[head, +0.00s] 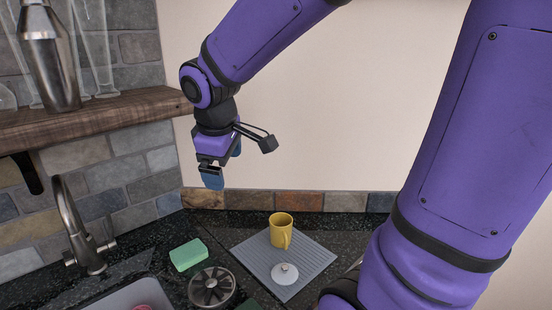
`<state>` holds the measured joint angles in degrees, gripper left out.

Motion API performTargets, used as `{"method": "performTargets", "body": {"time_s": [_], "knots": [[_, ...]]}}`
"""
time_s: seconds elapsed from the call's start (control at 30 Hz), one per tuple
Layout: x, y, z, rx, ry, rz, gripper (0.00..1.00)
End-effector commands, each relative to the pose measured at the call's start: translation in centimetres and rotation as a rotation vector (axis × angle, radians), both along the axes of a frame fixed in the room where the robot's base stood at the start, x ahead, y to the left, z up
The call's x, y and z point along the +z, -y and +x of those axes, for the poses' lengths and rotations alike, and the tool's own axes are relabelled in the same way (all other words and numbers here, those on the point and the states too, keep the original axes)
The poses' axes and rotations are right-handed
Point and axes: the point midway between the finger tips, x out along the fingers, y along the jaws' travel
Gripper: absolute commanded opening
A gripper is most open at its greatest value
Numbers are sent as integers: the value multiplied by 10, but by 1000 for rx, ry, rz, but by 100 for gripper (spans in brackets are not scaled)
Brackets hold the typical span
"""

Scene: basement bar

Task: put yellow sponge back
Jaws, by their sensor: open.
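No yellow sponge shows in the head view. A light green sponge (188,255) lies flat on the dark counter, between the faucet and the grey mat. My gripper (223,166) is open, with blue fingertips, and hangs above the counter near the wall. It is well above the green sponge and touches nothing. Nothing shows between its fingers.
A yellow mug (281,231) and a white lid-like piece (285,273) sit on a grey ribbed mat (310,258). A dark round strainer-like piece (212,288) lies before the sponge. The sink (125,299), faucet (72,222) and wooden shelf (100,117) with glassware are left.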

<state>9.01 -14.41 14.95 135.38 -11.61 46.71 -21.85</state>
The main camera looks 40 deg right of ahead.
Motion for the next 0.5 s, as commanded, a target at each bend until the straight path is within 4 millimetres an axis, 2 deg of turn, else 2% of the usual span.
{"method": "performTargets", "body": {"time_s": [0.2,0.5], "knots": [[28,5,-46,-180,105,85,93],[49,10,-107,-405,223,257,93]]}}
